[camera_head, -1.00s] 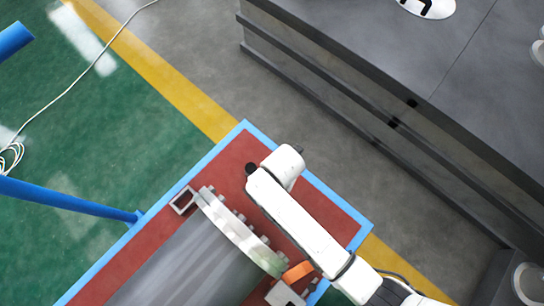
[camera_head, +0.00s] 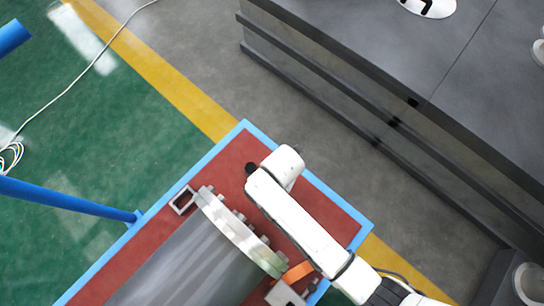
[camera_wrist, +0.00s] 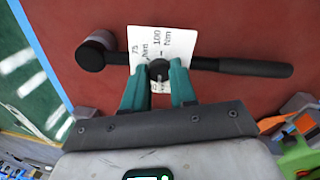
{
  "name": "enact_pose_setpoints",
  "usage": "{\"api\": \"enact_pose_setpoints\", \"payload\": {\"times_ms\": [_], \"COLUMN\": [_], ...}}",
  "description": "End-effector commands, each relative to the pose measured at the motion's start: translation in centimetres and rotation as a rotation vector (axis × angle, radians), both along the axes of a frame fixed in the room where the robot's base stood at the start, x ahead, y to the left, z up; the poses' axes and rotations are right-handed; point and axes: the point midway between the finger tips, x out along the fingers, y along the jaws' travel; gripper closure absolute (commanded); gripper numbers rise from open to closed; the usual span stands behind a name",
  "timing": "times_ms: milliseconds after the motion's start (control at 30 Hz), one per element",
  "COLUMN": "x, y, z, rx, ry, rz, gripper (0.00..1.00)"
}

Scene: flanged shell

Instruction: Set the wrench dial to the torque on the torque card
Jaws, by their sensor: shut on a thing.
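In the wrist view the dark wrench (camera_wrist: 240,67) lies across the red surface, its round head (camera_wrist: 97,51) at the left and its handle to the right. A white dial plate (camera_wrist: 178,42) printed with "75 Nm" and "100 Nm" sits at its middle; other print is hidden by my fingers. My gripper (camera_wrist: 158,80) has its teal fingers shut on the dark dial knob (camera_wrist: 158,68) in front of the plate. The knob's exact setting is unclear. I cannot make out a separate torque card. The head view does not show my gripper or the wrench clearly.
A grey flanged shell (camera_head: 190,268) lies on the red, blue-edged stand (camera_head: 140,277). An orange piece (camera_head: 297,271) is beside its flange. A dark workbench (camera_head: 400,60) stands at the upper right. Orange and green items (camera_wrist: 298,158) lie at the wrist view's right.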

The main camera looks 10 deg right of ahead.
Motion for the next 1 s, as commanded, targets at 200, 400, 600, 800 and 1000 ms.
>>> {"api": "enact_pose_setpoints", "payload": {"times_ms": [200, 400, 600, 800, 1000], "x": [-0.03, -0.04, -0.06, -0.06, -0.02], "y": [-0.03, -0.05, -0.07, -0.07, -0.06], "z": [0.10, 0.32, 0.48, 0.45, 0.37], "rx": [0.001, 0.008, 0.025, 0.046, 0.068], "ry": [0.002, 0.010, 0.021, 0.034, 0.048], "rz": [-0.015, -0.087, -0.233, -0.418, -0.606], "gripper": [1.00, 1.00, 1.00, 1.00, 1.00]}}
